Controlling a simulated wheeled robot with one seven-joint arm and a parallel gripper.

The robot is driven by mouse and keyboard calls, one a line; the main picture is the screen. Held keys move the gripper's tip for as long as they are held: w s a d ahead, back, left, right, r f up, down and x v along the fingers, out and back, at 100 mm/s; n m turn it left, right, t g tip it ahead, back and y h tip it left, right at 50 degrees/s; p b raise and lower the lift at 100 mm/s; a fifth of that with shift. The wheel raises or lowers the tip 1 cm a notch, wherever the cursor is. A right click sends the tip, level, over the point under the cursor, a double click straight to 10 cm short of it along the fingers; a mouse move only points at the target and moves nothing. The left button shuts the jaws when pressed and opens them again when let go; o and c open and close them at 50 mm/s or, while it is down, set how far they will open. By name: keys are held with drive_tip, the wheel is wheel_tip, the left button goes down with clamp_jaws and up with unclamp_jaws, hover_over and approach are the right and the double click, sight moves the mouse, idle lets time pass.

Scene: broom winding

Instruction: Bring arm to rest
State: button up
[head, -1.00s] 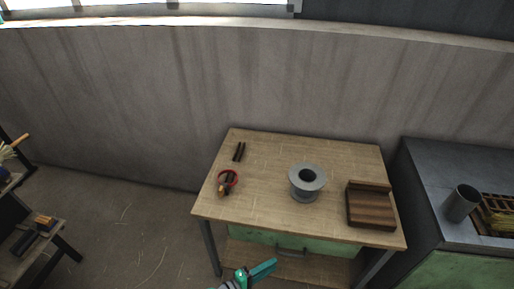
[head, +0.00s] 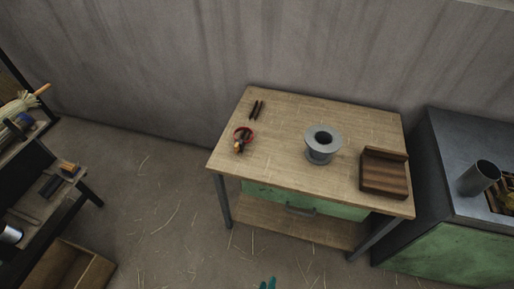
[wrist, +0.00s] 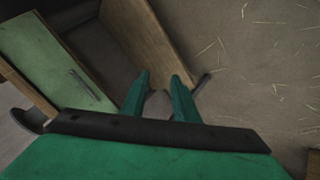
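My gripper shows in the wrist view (wrist: 160,84) as two green fingers with a gap between them and nothing held. In the head view only a small teal tip of my gripper (head: 268,283) shows at the bottom edge, low in front of the wooden table (head: 280,125). In the wrist view the fingers point toward the table's lower wooden shelf (wrist: 150,40) and the floor. The green drawer (wrist: 50,60) is at the left there. I cannot tell whether the fingers touch anything.
On the table are a grey spool (head: 321,147), a dark wooden block (head: 384,173), a red ring with tools (head: 243,139) and two dark sticks (head: 256,110). A metal cabinet (head: 450,150) stands right. A dark bench (head: 50,195) stands left. Straw-strewn floor (head: 165,195) lies between.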

drive_tip(key=s+a+r+m+t+y, duration=0.1)
drive_tip(key=s+r+m+t, duration=0.1)
drive_tip(key=r, duration=0.8)
drive_tip(key=s+a+r+m+t+y, duration=0.1)
drive_tip(key=s+r, duration=0.3)
drive_tip(key=r, duration=0.7)
drive_tip(key=s+a+r+m+t+y, duration=0.1)
drive_tip(key=s+a+r+m+t, duration=0.1)
drive_tip(key=r, duration=0.9)
drive_tip(key=shift+s+m+t, duration=0.7)
drive_tip(key=shift+s+t, duration=0.05)
drive_tip(key=shift+t, duration=0.05)
drive_tip(key=shift+r, duration=0.1)
